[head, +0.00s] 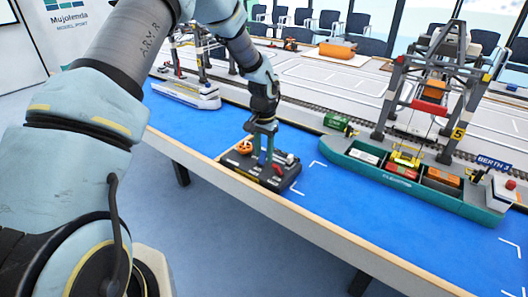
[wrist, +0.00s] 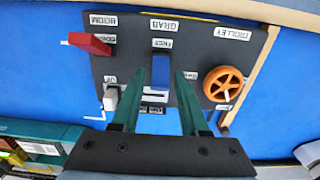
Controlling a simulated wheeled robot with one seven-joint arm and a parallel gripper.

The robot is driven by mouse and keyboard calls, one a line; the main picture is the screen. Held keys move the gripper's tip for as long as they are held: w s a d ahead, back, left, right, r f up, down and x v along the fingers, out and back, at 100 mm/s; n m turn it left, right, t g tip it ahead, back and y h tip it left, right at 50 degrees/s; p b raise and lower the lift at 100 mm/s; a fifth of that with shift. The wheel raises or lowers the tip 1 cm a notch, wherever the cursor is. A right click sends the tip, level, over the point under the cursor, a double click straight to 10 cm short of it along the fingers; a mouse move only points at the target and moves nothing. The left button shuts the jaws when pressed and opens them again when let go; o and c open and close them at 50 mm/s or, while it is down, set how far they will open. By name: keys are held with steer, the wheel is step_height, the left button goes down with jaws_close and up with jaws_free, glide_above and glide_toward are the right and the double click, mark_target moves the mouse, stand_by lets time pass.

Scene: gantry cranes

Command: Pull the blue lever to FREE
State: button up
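The blue lever (wrist: 160,73) stands in the middle of a dark control panel (wrist: 215,50), under the GRAB label, which appears upside down in the wrist view. A small label (wrist: 163,43) that seems to read FREE lies just beyond the lever. My gripper (wrist: 160,72) is open, with one green finger on each side of the lever and a narrow gap visible on both sides. In the head view my gripper (head: 263,130) points down over the panel (head: 270,181). The lever's base is partly hidden.
An orange trolley wheel (wrist: 223,84) sits right of the lever in the wrist view. A red lever (wrist: 90,43) and a light grey lever (wrist: 111,98) are at the left. In the head view, a green ship (head: 420,190) and a gantry crane (head: 388,95) stand to the right.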

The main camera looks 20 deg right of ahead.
mark_target(261, 160)
jaws_close()
steer(key=shift+a+f+b, duration=0.1)
steer(key=shift+b, duration=0.25)
steer(key=t+h+b, duration=0.1)
steer(key=b, duration=0.1)
steer(key=a+t+h+b, duration=0.1)
steer(key=h+b, duration=0.1)
steer(key=b, duration=0.1)
steer(key=s+a+h+b, duration=0.1)
steer(key=b, duration=0.1)
steer(key=shift+f+t+h, duration=0.15)
steer(key=shift+t+h, duration=0.25)
steer(key=h+b, duration=0.1)
steer(key=b, duration=0.1)
steer(key=a+t+h+b, duration=0.1)
steer(key=b, duration=0.1)
steer(key=shift+s+a+f+h, duration=0.1)
steer(key=shift+s+h, duration=0.3)
steer(key=h+b, duration=0.1)
steer(key=t+h+b, duration=0.1)
steer(key=b, duration=0.1)
steer(key=shift+s+a+t+b, duration=0.2)
steer(key=shift+a+t+b, duration=0.05)
steer(key=shift+t+b, duration=0.05)
steer(key=shift+o, duration=1.3)
jaws_free()
